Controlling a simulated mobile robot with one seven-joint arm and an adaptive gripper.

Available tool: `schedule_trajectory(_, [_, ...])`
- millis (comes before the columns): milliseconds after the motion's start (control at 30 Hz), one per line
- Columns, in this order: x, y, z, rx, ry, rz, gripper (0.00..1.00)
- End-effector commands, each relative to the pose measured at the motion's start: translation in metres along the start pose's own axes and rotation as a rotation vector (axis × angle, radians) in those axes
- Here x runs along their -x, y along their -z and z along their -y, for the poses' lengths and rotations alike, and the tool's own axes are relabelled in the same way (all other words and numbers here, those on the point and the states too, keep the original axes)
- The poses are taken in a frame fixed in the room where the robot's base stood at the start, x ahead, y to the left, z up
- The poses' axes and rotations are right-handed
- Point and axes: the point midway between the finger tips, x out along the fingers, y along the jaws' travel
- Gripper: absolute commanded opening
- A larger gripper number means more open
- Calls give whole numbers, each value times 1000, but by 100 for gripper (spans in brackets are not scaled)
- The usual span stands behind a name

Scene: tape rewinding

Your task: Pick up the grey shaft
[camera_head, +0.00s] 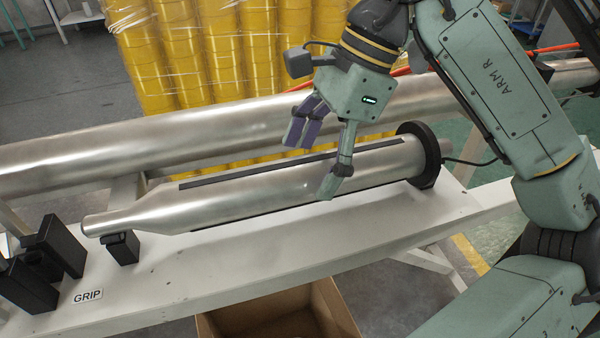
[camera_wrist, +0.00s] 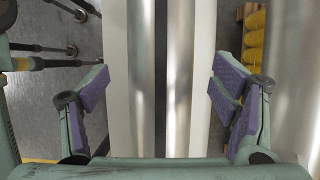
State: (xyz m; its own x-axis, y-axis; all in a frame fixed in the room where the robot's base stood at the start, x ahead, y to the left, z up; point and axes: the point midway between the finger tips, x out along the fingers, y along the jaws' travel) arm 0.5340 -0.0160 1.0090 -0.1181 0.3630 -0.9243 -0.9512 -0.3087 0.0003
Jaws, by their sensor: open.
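The grey shaft (camera_head: 240,201) is a shiny metal cylinder with dark strips along its length and a narrow left end. It lies above a white bench, with a black support (camera_head: 122,247) under its left end and a black disc (camera_head: 420,157) around its right end. My gripper (camera_head: 320,160) is open over the right half of the shaft, one finger on its near side and the others toward its far side. In the wrist view the shaft (camera_wrist: 178,80) runs between the spread purple-padded fingers (camera_wrist: 165,100), with gaps on both sides. Contact is not visible.
A long metal pipe (camera_head: 60,147) runs behind the shaft. Yellow rolls (camera_head: 158,55) stand beyond it. Black blocks (camera_head: 55,245) and a GRIP label (camera_head: 88,296) are on the white bench (camera_head: 215,270) at left. An open cardboard box (camera_head: 235,325) is below the bench's near edge.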

Motion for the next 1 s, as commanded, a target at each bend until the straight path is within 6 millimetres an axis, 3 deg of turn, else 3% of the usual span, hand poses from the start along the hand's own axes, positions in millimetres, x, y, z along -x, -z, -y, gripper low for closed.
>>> schedule_trajectory(200, [-26, 0, 0, 0, 0, 1, 80])
schedule_trajectory(467, [-30, 0, 0, 0, 1, 1, 80])
schedule_trajectory(1000, [-29, 0, 0, 0, 0, 1, 44])
